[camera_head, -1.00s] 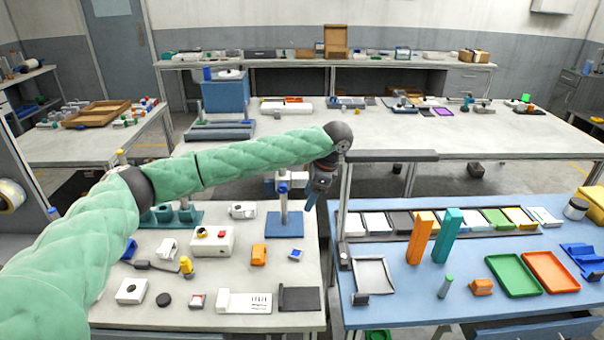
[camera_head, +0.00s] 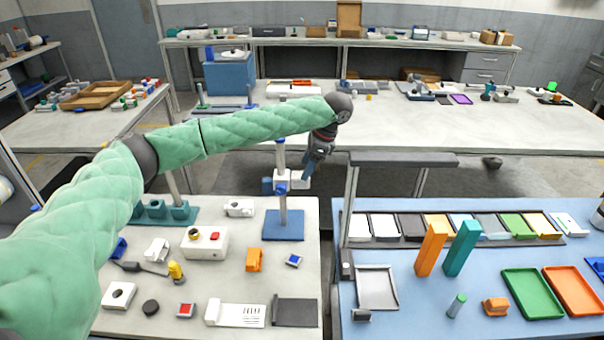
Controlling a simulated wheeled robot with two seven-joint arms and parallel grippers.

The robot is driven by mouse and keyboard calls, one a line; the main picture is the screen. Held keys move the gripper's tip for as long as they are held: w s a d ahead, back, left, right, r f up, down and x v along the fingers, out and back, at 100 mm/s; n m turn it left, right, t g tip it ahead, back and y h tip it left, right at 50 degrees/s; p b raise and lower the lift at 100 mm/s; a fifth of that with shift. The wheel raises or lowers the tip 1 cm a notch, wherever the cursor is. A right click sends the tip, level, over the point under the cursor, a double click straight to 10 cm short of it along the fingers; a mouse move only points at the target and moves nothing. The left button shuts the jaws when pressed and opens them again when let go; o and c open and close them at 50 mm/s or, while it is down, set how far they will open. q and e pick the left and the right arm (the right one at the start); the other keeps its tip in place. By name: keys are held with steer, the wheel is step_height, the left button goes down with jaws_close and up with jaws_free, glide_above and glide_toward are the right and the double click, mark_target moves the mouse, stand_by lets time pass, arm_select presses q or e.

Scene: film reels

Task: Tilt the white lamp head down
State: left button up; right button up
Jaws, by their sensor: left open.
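The white lamp head (camera_head: 300,180) shows in the head view near the top of a slim post (camera_head: 283,208) with blue knobs. The post stands upright on a flat blue base (camera_head: 284,226) at the back right of the left workbench. My left gripper (camera_head: 308,169) is open and points down beside the lamp head, just right of the post. It partly overlaps the lamp head, and I cannot tell whether they touch. My right gripper is out of view.
A raised grey bar (camera_head: 403,159) stands right of the gripper. The right bench holds trays and two upright blocks.

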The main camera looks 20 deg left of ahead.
mark_target(300, 180)
arm_select(q)
steer(key=p+x, duration=0.1)
steer(key=x, duration=0.2)
steer(key=shift+w+f, duration=0.1)
steer(key=shift+f, duration=0.15)
steer(key=shift+a+f, duration=0.25)
steer(key=shift+f, duration=0.25)
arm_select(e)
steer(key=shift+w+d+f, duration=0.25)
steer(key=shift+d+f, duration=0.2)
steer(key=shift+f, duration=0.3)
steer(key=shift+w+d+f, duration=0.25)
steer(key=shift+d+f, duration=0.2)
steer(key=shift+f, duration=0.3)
arm_select(q)
steer(key=c, duration=1)
